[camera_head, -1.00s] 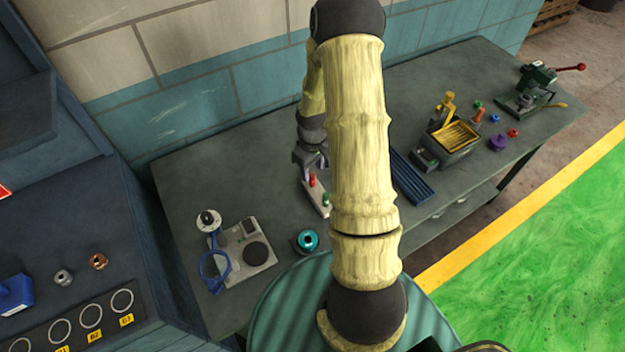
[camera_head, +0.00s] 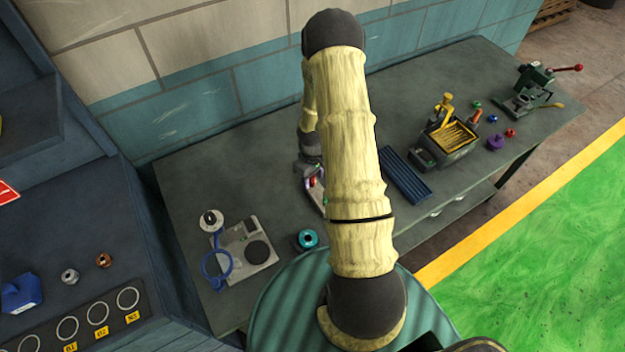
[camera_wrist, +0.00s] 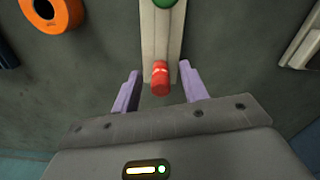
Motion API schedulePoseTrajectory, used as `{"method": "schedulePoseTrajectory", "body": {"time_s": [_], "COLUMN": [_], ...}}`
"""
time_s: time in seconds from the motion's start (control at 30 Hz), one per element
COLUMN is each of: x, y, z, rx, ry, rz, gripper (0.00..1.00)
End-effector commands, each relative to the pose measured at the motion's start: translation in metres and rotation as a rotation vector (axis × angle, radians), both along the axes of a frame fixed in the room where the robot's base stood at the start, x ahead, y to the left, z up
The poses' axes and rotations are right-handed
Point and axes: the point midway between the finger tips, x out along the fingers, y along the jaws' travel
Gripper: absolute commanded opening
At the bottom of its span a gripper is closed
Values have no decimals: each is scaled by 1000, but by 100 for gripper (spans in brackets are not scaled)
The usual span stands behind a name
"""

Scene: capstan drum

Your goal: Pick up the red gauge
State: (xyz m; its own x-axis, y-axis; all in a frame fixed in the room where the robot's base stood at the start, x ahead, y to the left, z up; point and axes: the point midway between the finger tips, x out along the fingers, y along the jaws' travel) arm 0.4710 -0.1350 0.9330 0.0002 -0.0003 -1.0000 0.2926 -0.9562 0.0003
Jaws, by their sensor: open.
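The red gauge (camera_wrist: 160,78) is a small red cylinder with a pale band. It stands at the near end of a light narrow rack (camera_wrist: 163,33), and a green piece (camera_wrist: 164,3) stands further along the same rack. My gripper (camera_wrist: 159,76) is open, with one purple finger on each side of the red gauge. Gaps show between the fingers and the gauge. In the head view the red gauge (camera_head: 312,181) shows small beside my gripper, partly hidden by my arm, and the rack (camera_head: 317,200) is partly covered too.
An orange ring (camera_wrist: 52,12) lies left of the rack in the wrist view. In the head view, a scale-like device (camera_head: 245,248) and a teal ring (camera_head: 307,239) are nearer on the bench. A blue grooved tray (camera_head: 405,175) and a box with yellow slots (camera_head: 450,140) stand to the right.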

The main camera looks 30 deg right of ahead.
Motion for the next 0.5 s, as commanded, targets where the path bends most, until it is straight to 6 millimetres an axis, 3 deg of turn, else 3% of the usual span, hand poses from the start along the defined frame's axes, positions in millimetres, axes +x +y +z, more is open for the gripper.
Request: {"method": "schedulePoseTrajectory", "body": {"time_s": [0.2, 0.43, 0.5], "x": [0, 0, 0], "y": [0, 0, 0], "z": [0, 0, 0], "rx": [0, 0, 0], "ry": [0, 0, 0], "rz": [0, 0, 0], "gripper": [44, 1, 0]}}
